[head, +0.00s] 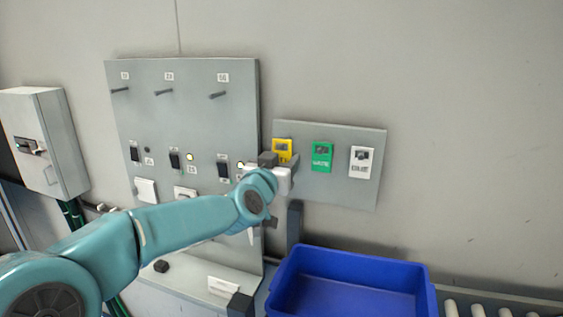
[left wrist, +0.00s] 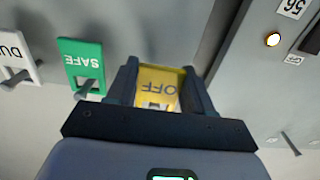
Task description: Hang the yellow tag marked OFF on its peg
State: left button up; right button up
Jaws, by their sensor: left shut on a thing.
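The yellow tag marked OFF (head: 282,146) is at the left end of the small grey tag board (head: 340,188). In the left wrist view the yellow tag (left wrist: 159,81) sits between the two fingers, its lettering upside down. My left gripper (head: 281,162) is shut on it; in the left wrist view the gripper (left wrist: 158,92) hides the tag's lower part. I cannot tell whether the tag still hangs on the board. The large grey panel has three bare pegs near its top: left (head: 120,90), middle (head: 164,92) and right (head: 217,95). My right gripper is not in view.
A green SAFE tag (head: 322,156) and a white tag (head: 361,162) hang right of the yellow one. The large panel (head: 190,125) carries switches and lit lamps. A blue bin (head: 350,262) stands below, beside rollers (head: 505,311). A grey wall box (head: 50,155) is at left.

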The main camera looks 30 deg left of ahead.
pick_arm(q)
jog(key=shift+w, duration=0.15)
dwell(0.5)
jog(key=shift+w+a, duration=0.1)
jog(key=shift+w, duration=0.25)
jog(key=shift+w+a+p, duration=0.1)
jog(key=shift+w+p, duration=0.2)
jog(key=shift+w, duration=0.15)
jog(key=shift+f, duration=0.15)
dwell(0.7)
jog(key=o, duration=1.1)
jog(key=shift+c, duration=0.2)
